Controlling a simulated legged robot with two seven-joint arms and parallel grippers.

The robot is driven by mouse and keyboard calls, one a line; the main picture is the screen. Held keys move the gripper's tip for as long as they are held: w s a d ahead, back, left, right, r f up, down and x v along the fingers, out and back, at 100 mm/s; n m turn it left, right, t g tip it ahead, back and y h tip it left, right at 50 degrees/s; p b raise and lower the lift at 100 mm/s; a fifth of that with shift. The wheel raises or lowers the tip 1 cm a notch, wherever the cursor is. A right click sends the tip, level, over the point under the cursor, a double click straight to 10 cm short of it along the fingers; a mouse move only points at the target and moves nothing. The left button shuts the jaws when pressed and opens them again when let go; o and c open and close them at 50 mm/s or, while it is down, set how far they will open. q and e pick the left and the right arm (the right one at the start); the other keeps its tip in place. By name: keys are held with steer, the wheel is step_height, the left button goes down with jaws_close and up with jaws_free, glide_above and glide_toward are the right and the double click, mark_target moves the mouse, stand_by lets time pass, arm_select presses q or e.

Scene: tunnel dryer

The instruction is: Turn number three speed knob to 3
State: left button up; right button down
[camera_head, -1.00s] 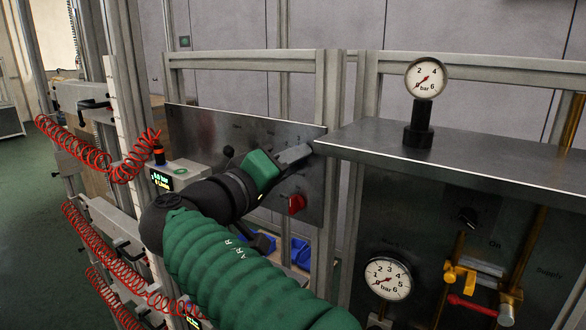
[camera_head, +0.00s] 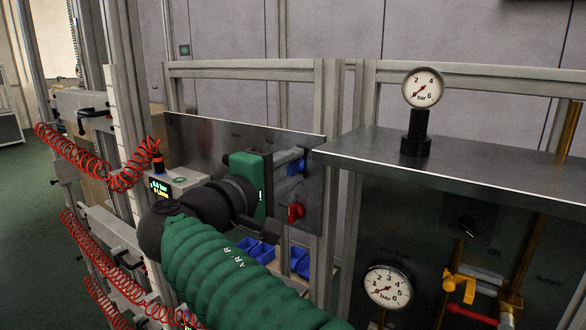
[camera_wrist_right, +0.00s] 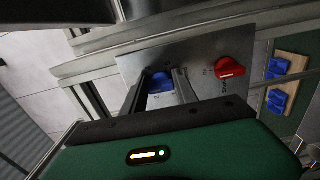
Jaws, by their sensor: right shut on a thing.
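A steel panel (camera_head: 200,135) carries a blue knob (camera_head: 296,167) near its right edge, with a red knob (camera_head: 295,212) below it. My right gripper (camera_head: 293,162), with its green body, is at the blue knob. In the right wrist view the two fingers (camera_wrist_right: 160,90) stand on either side of the blue knob (camera_wrist_right: 161,80) and are shut on it. The red knob (camera_wrist_right: 230,68) is to the right there, clear of the fingers. My left gripper is not in view.
To the right stands a steel shelf (camera_head: 450,165) with a pressure gauge (camera_head: 423,88) on it and another gauge (camera_head: 388,286) below. Red coiled hoses (camera_head: 95,160) hang at the left. Blue bins (camera_head: 300,262) sit below the panel. Frame posts (camera_head: 328,110) are close beside the gripper.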

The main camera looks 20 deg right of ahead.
steer(key=shift+w+a+f, duration=0.1)
steer(key=shift+a+f, duration=0.1)
steer(key=shift+f, duration=0.05)
steer(key=c, duration=1)
jaws_free()
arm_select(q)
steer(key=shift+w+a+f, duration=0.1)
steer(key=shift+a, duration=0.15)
arm_select(e)
steer(key=shift+o, duration=0.3)
steer(key=shift+w+a+r, duration=0.1)
steer(key=shift+a, duration=0.15)
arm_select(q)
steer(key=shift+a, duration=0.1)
arm_select(e)
steer(key=shift+a, duration=0.15)
